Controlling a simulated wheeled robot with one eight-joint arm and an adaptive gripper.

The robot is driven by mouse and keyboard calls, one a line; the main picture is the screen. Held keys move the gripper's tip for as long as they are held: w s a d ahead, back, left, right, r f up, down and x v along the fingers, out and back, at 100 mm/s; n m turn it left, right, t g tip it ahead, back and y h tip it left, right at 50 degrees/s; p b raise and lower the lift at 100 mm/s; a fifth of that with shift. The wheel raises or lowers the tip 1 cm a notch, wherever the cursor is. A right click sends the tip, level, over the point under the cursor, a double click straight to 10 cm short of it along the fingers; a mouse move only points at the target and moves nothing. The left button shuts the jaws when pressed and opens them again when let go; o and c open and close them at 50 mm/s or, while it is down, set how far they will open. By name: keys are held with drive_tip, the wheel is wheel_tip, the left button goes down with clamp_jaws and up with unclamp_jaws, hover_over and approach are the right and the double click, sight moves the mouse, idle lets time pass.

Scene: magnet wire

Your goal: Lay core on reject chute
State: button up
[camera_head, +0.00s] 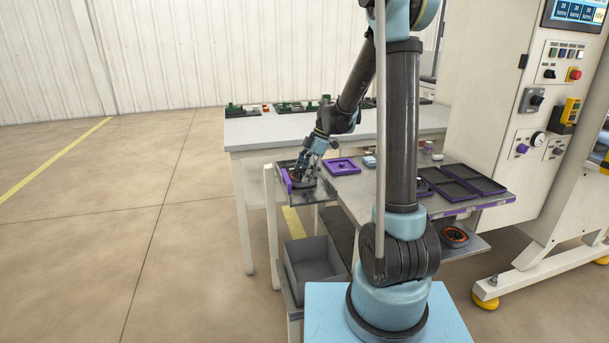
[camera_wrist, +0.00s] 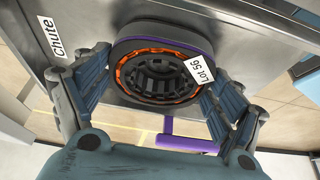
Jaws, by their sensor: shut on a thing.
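The core (camera_wrist: 160,72) is a dark ring with orange windings inside and a white "Lot 56" tag. My gripper (camera_wrist: 148,88) is shut on the core, with one finger at each side of it in the wrist view. The core is at the metal surface of the reject chute (camera_wrist: 115,17), which carries a "Chute" label. I cannot tell whether the core rests on it or hangs just above. In the head view my gripper (camera_head: 304,173) is over the chute tray (camera_head: 326,191) at the left end of the bench, and the core is mostly hidden there.
A grey bin (camera_head: 310,268) stands below the chute. A purple tray (camera_head: 342,166) and dark trays (camera_head: 470,179) lie on the bench to the right. Another orange-wound core (camera_head: 455,236) sits on a lower shelf. The floor at left is clear.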

drive_tip(key=o, duration=1.6)
drive_tip(key=shift+r, duration=0.15)
drive_tip(key=v, duration=1.1)
drive_tip(key=s+d+r+m+t+h, duration=0.1)
drive_tip(key=s+d+m, duration=0.2)
drive_tip(key=s, duration=0.2)
drive_tip(key=s+d+r+m, duration=0.1)
drive_tip(key=s+d+m, duration=0.2)
drive_tip(key=s, duration=0.2)
drive_tip(key=s+d+f+m+h, duration=0.1)
drive_tip(key=s+d+f+m, duration=0.2)
drive_tip(key=s, duration=0.4)
drive_tip(key=s+d+f+m+t+h, duration=0.1)
drive_tip(key=s+d+f+m, duration=0.3)
drive_tip(key=s+m, duration=0.3)
drive_tip(key=s+d+f+m+t+h, duration=0.1)
drive_tip(key=s+d+f+m, duration=0.2)
drive_tip(key=s+f+m, duration=0.2)
drive_tip(key=shift+s+d, duration=0.3)
drive_tip(key=shift+s, duration=1.55)
